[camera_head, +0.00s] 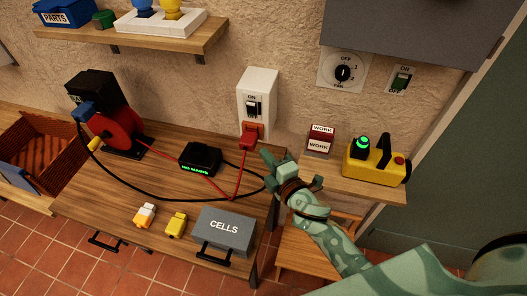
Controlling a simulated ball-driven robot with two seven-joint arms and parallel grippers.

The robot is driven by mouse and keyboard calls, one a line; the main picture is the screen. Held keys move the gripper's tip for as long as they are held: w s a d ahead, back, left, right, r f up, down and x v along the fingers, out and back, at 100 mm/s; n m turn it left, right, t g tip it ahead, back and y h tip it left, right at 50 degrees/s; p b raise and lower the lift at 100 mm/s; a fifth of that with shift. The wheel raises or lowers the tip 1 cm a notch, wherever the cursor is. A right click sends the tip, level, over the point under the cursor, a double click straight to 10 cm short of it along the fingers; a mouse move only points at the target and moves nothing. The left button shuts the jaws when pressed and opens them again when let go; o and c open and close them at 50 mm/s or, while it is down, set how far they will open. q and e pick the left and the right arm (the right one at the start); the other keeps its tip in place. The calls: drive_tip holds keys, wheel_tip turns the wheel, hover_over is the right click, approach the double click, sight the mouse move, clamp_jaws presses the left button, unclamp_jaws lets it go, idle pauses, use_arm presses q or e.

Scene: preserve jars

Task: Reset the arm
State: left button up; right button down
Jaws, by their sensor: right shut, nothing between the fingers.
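My right arm comes in from the lower right, green and patterned. Its gripper (271,170) is over the right end of the wooden table (210,265), just below and right of the red plug (249,141) under the wall switch. The gripper is shut and empty. A red cord runs down from the plug close to the left of the fingers. I cannot tell whether the fingers touch the cord or the black cable near them. My left gripper is not in view.
On the table are a red reel (117,129), a black box with green lettering (201,158), two small yellow-topped items and a grey CELLS box (224,232). A side shelf (350,187) holds a yellow device (374,163). A wall switch (257,100) is behind.

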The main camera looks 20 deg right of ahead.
idle(0.5)
drive_tip(key=s+d+f+m+g+h+b, duration=0.1)
drive_tip(key=s+d+f+m+g, duration=0.25)
drive_tip(key=f, duration=0.75)
drive_tip(key=s+f+m+g+h+b, duration=0.15)
drive_tip(key=s+f+m, duration=0.25)
drive_tip(key=s+f, duration=0.5)
drive_tip(key=s+d+f+m+g+b, duration=0.1)
drive_tip(key=s+f+m+g, duration=0.3)
drive_tip(key=f, duration=1)
drive_tip(key=s+d+f+m+g+b, duration=0.1)
drive_tip(key=s+f+g+b, duration=0.1)
drive_tip(key=s+f, duration=0.3)
drive_tip(key=s+d+f+m+g+b, duration=0.2)
drive_tip(key=s+f, duration=0.4)
drive_tip(key=s, duration=0.8)
drive_tip(key=s+d+f+m+g+b, duration=0.1)
drive_tip(key=s+f+g+b, duration=0.1)
drive_tip(key=s+f, duration=0.3)
drive_tip(key=s+g, duration=0.1)
drive_tip(key=s, duration=0.3)
drive_tip(key=shift+s+d+f+h, duration=0.15)
drive_tip(key=shift+d+f+h, duration=0.2)
drive_tip(key=shift+d, duration=0.05)
